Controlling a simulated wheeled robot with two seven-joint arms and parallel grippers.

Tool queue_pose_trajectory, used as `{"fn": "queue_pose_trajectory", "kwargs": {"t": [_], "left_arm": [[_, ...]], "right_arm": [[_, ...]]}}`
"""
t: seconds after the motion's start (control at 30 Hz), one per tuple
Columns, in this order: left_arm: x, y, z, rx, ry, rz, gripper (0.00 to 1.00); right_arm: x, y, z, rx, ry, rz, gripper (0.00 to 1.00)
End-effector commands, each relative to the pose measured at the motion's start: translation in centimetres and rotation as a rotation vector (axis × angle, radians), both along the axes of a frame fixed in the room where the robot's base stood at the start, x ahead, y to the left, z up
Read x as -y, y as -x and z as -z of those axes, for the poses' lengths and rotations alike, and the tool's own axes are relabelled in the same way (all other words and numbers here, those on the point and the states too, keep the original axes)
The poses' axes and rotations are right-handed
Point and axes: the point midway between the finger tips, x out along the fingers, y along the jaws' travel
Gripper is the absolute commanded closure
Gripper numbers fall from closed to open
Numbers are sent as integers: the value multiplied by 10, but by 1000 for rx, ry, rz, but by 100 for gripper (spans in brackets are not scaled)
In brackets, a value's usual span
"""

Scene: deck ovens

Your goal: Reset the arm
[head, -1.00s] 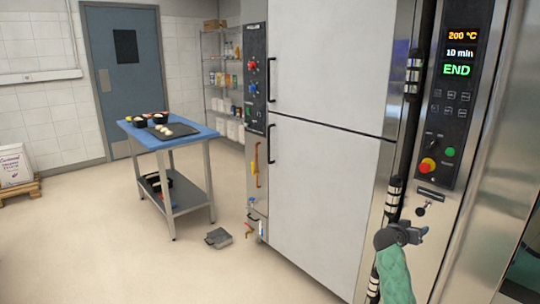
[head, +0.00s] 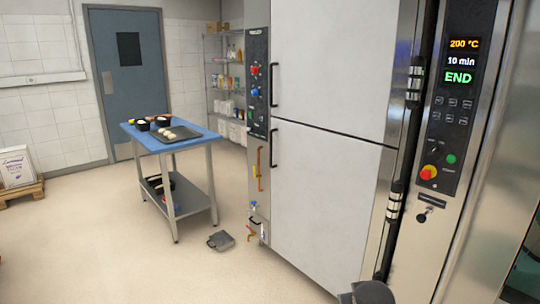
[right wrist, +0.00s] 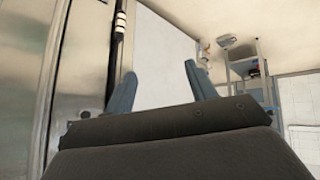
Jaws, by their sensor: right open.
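My right gripper (right wrist: 157,90) shows in the right wrist view with its two blue-grey fingers spread apart and nothing between them. In the head view only a dark part of my right arm shows at the bottom edge, low in front of the oven. The tall deck oven (head: 330,190) has both pale doors shut. Its control panel (head: 456,100) reads 200 °C, 10 min and END. My left gripper is in neither view.
A blue-topped table (head: 195,142) holds a dark tray (head: 165,138) with pale dough pieces and black bowls. A grey scale-like object (head: 221,241) lies on the floor. A wire shelf (head: 213,85) and a blue door (head: 125,90) stand behind.

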Motion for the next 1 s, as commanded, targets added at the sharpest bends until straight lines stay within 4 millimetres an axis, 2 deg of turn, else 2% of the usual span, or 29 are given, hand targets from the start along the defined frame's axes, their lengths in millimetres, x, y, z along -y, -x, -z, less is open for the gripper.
{"fn": "queue_pose_trajectory", "kwargs": {"t": [0.03, 0.2, 0.4, 0.57, 0.8, 1.0], "left_arm": [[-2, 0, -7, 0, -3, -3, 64], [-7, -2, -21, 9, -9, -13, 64], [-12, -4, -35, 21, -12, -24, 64], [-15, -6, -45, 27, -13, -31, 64], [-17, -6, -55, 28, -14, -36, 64], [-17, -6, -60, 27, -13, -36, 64]], "right_arm": [[-12, 21, 6, -24, -20, -26, 44], [-45, 82, 28, -96, -86, -100, 44], [-73, 150, 51, -176, -140, -152, 44], [-85, 204, 73, -255, -164, -167, 44], [-98, 284, 114, -408, -191, -170, 44], [-99, 334, 136, -500, -202, -160, 44]]}}
